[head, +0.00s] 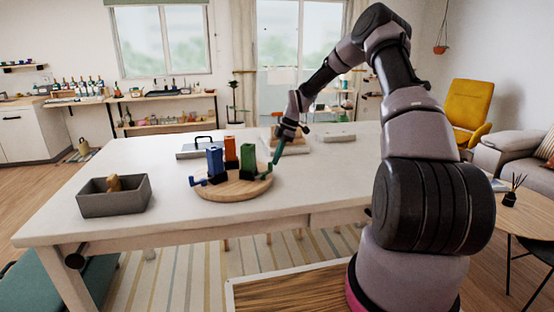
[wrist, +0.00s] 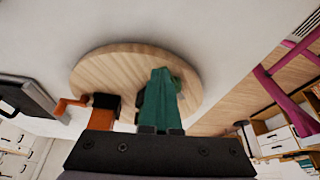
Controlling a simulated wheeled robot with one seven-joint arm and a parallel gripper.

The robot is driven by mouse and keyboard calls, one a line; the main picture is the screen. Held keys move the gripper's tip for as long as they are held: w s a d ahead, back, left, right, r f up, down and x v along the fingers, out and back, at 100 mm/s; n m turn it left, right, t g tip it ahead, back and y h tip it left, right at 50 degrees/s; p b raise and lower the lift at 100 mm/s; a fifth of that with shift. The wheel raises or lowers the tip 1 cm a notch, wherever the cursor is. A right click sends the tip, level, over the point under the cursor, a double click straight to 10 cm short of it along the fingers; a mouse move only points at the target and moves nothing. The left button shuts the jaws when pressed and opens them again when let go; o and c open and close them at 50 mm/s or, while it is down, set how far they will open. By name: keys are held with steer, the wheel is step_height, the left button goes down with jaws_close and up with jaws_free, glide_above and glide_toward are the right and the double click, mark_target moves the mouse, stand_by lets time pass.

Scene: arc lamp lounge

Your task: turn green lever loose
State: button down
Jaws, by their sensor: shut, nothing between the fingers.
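A round wooden board (head: 236,190) on the white table carries a blue block (head: 215,162), an orange-red block (head: 231,150) and a green block (head: 248,157), each on a dark base. A dark green bar, seemingly the green lever (head: 277,152), slants up at the board's right side. In the wrist view the green lever (wrist: 158,98) rises toward the camera, right in front of the fingertips. My gripper (head: 284,136) is shut with nothing held, at the bar's upper end. The wrist view shows its fingertips (wrist: 161,131) close against the green; whether they touch is unclear.
A grey bin (head: 113,200) with a tan item stands at the table's left. A grey case with a black handle (head: 197,148) lies behind the board. A flat pale object (head: 334,137) lies farther right. The table's front strip is clear.

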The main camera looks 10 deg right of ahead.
steer(key=shift+w+a+n, duration=0.25)
steer(key=shift+n, duration=0.15)
stand_by(0.4)
steer(key=shift+s, duration=0.1)
steer(key=shift+s+a, duration=0.5)
steer(key=shift+a, duration=0.15)
steer(key=shift+d, duration=0.15)
